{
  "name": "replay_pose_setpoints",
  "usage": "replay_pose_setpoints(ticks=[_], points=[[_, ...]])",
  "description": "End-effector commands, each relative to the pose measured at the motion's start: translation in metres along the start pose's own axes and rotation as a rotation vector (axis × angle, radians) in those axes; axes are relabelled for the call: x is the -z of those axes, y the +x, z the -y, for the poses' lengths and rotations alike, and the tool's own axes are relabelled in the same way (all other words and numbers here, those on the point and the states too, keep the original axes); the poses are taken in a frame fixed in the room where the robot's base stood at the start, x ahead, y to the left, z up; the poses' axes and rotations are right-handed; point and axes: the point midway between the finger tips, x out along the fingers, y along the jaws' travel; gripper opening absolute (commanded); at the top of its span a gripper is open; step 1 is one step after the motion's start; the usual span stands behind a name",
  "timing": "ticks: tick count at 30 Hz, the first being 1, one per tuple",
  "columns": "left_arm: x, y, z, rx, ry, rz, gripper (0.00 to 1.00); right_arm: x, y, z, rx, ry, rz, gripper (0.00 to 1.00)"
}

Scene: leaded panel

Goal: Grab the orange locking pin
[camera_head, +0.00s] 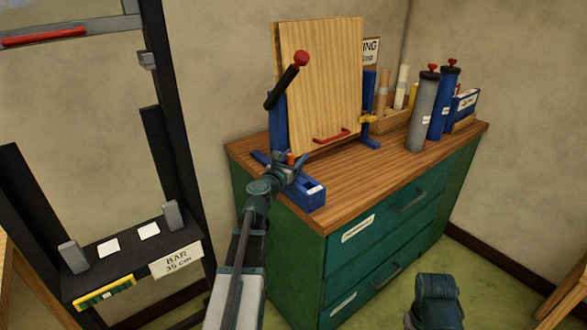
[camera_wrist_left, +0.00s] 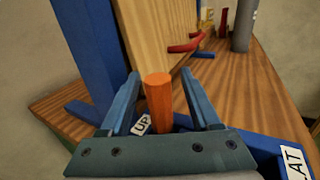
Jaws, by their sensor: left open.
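The orange locking pin (camera_wrist_left: 158,97) stands up between the two fingers of my left gripper (camera_wrist_left: 159,76) in the left wrist view. The fingers are open, one on each side of the pin, with a gap on both sides. In the head view the pin's orange top (camera_head: 291,157) shows just beyond my left gripper (camera_head: 287,168), beside the blue stand. The pin's lower end is hidden behind the gripper body. My right gripper's fingers do not show; only a part of my right arm is at the bottom right.
A wooden panel (camera_head: 325,85) stands upright in a blue stand (camera_head: 278,125) on the green cabinet's wooden top (camera_head: 400,170). A red handle (camera_head: 332,136) is low on the panel. Grey and blue cylinders (camera_head: 422,110) stand behind right.

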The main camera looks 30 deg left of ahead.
Motion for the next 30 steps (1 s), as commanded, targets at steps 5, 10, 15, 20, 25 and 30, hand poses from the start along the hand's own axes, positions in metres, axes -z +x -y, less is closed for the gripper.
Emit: replay_pose_setpoints(ticks=[5, 10, 15, 20, 25, 30], points=[[0.0000, -0.0002, 0.0003, 0.000, 0.000, 0.000, 0.42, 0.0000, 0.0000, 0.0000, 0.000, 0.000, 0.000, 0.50], [0.0000, -0.0003, 0.0004, 0.000, 0.000, 0.000, 0.11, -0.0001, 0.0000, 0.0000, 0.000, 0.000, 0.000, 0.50], [0.0000, -0.0003, 0.0004, 0.000, 0.000, 0.000, 0.00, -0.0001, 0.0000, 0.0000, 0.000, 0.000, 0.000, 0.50], [-0.0001, -0.0003, 0.0004, 0.000, 0.000, 0.000, 0.00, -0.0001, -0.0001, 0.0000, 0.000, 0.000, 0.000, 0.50], [-0.0002, -0.0003, 0.0004, 0.000, 0.000, 0.000, 0.00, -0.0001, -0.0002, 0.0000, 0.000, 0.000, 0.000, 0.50], [-0.0024, -0.0001, 0.0006, 0.001, 0.000, 0.000, 0.00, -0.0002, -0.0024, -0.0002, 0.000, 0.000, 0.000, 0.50]])
